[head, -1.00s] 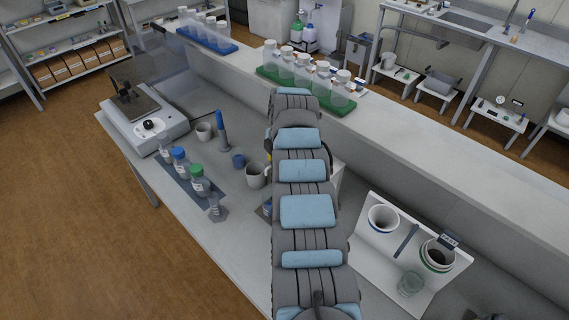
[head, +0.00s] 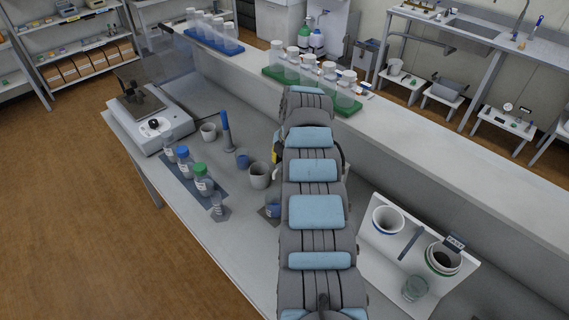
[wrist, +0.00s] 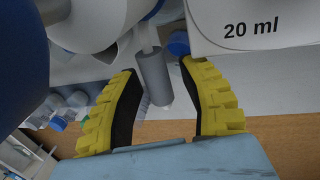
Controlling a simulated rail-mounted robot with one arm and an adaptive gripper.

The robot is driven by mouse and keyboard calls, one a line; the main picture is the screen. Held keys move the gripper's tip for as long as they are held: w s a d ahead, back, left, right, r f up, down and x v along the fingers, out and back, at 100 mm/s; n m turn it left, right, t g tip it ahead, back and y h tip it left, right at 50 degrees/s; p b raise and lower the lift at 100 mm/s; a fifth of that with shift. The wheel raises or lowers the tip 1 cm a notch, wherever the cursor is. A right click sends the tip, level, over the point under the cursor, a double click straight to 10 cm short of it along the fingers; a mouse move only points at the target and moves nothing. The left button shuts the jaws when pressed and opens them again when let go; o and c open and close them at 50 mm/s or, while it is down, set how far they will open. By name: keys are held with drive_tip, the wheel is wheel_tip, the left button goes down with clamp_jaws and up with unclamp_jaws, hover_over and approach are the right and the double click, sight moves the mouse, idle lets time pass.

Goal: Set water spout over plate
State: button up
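In the wrist view my gripper (wrist: 159,68) has its two yellow-and-black fingers apart. A grey cylinder (wrist: 153,78), which looks like the water spout, hangs between them from a white part above. A gap shows on its right side; I cannot tell whether the left finger touches it. In the head view my arm hides the dispenser and most of the gripper. A dark square (head: 263,213) under a blue cup (head: 274,207) beside the arm may be the plate; I cannot tell.
A balance (head: 150,128) is at the far left. A white stand with pots (head: 388,219) is at right. Bottle racks line the raised shelf.

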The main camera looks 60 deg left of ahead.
drive_tip(key=shift+o, duration=0.3)
drive_tip(key=shift+r, duration=0.1)
wheel_tip(320, 180, up, 12)
drive_tip(key=d, duration=0.2)
drive_tip(key=shift+w, duration=0.35)
drive_tip(key=shift+w, duration=0.1)
idle(0.3)
